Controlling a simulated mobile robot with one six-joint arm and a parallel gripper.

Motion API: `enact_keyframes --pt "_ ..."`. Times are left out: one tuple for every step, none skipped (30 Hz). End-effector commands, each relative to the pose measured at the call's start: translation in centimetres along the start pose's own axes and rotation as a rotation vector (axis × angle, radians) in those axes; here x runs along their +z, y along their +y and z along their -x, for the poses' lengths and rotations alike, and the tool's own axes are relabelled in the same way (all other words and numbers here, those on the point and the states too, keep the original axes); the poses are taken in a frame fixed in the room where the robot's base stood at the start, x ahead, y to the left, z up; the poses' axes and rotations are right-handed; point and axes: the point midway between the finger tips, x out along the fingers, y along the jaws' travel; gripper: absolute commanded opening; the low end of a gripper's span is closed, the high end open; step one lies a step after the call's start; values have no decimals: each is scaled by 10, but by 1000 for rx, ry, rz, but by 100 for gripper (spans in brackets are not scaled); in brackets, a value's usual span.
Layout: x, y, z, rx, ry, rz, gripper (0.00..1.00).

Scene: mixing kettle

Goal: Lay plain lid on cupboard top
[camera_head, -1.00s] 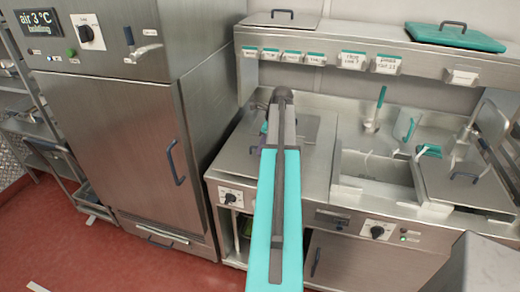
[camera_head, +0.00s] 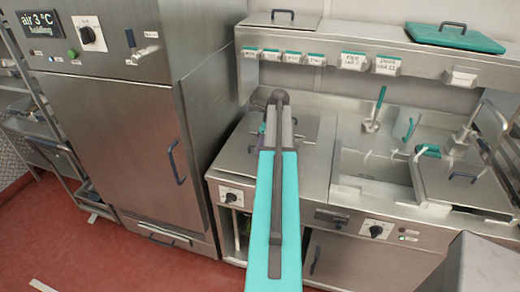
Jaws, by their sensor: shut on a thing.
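My teal and dark grey arm reaches away from me over the left part of the steel counter. My gripper (camera_head: 262,131) is at its far end, mostly hidden by the arm. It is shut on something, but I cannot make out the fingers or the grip. A plain steel plate, perhaps a lid (camera_head: 309,128), shows beside the arm's end; I cannot tell if it is held. Another plain steel lid (camera_head: 300,21) with a dark handle lies on the left of the raised shelf. I cannot tell which surface is the cupboard top.
A teal lid (camera_head: 456,41) lies on the shelf's right. Below the shelf (camera_head: 340,47) hang several labelled holders. An open basin (camera_head: 378,168) and a steel lid (camera_head: 466,181) with a dark handle are at right. A tall steel cabinet (camera_head: 120,140) stands left.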

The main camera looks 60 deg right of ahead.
Motion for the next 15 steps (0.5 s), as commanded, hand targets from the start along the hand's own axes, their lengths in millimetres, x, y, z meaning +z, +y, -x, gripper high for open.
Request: enact_keyframes --pt "-1 1 -2 2 0 0 0" --pt "-2 1 -5 2 0 0 0" --pt "-2 0 -8 1 -1 0 0" --pt "-3 0 -10 0 -1 0 0" --pt "-4 0 -12 0 -1 1 0" --pt "-4 0 -14 0 -1 1 0" --pt "-5 0 -15 0 -1 1 0" --pt "-5 0 -16 0 -1 1 0" --pt "-5 0 -16 0 -1 1 0" --pt "-6 0 -17 0 -1 1 0" --pt "-6 0 -17 0 -1 1 0" --pt "-6 0 -17 -1 -1 1 0" --pt "-6 0 -17 -1 -1 1 0" --pt "-6 0 -17 -1 -1 1 0" --pt "-6 0 -17 -1 -1 1 0"
